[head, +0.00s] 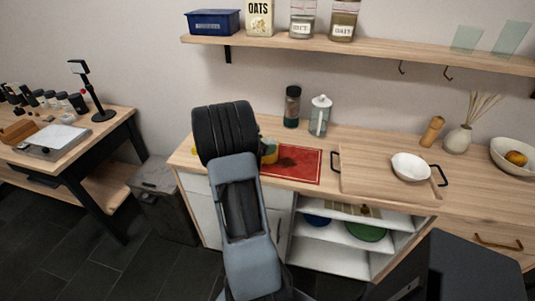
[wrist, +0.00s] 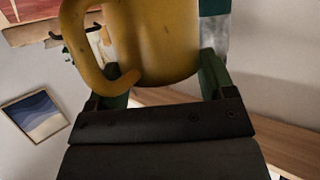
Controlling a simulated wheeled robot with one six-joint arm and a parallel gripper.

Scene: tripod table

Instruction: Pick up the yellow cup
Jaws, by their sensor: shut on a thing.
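The yellow cup (wrist: 155,40) fills the top middle of the wrist view, with its handle to the left. My gripper (wrist: 162,75) is shut on it, with one green finger on each side. The cup's upper part is cut off by the picture edge. My arm hides the rest, and I cannot tell whether the cup is clear of the counter.
A red mat (head: 300,165) lies on the wooden counter. Behind stand a dark jar (head: 292,107) and a glass dispenser (head: 319,117). To the right are a tray (head: 365,184) with a white bowl (head: 410,167), and a vase (head: 458,139). A shelf (head: 370,49) hangs above.

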